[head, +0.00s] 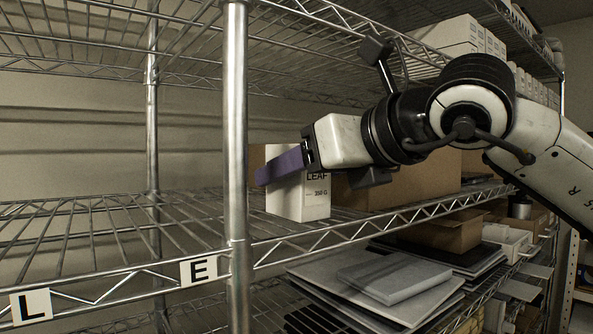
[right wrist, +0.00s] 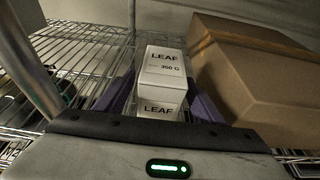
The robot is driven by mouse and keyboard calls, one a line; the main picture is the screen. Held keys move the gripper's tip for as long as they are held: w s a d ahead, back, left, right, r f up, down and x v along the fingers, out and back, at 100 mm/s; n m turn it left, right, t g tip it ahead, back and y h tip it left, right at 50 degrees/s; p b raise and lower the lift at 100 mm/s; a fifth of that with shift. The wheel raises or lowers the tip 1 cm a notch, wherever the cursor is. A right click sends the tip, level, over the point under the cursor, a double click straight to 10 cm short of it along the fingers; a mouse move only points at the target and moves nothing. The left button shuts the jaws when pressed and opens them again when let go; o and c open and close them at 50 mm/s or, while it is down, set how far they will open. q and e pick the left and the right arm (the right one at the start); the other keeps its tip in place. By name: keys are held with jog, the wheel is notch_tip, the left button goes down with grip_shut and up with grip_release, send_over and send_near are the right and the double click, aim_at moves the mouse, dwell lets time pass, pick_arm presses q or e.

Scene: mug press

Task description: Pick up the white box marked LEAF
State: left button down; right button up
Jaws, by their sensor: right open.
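The white box marked LEAF (head: 315,205) stands upright on the wire shelf in the head view, its printed front partly covered by my right gripper. My right gripper (head: 262,177) is open, with one purple finger showing across the box's left side. In the right wrist view the purple fingers of the right gripper (right wrist: 162,88) lie on either side of a white LEAF box (right wrist: 152,105). Contact between the fingers and the box cannot be made out. My left gripper is not in view.
A brown cardboard box (right wrist: 262,75) stands close to the right of the white box. A metal shelf post (head: 236,130) rises to the left. The shelf beyond the post (head: 90,225) is empty. Grey flat panels (head: 390,280) lie on the shelf below.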

jog(key=shift+w+a+f, duration=0.15)
jog(key=shift+w, duration=0.05)
jog(key=c, duration=1.4)
jog(key=shift+c, duration=0.2)
jog(key=shift+r, duration=0.2)
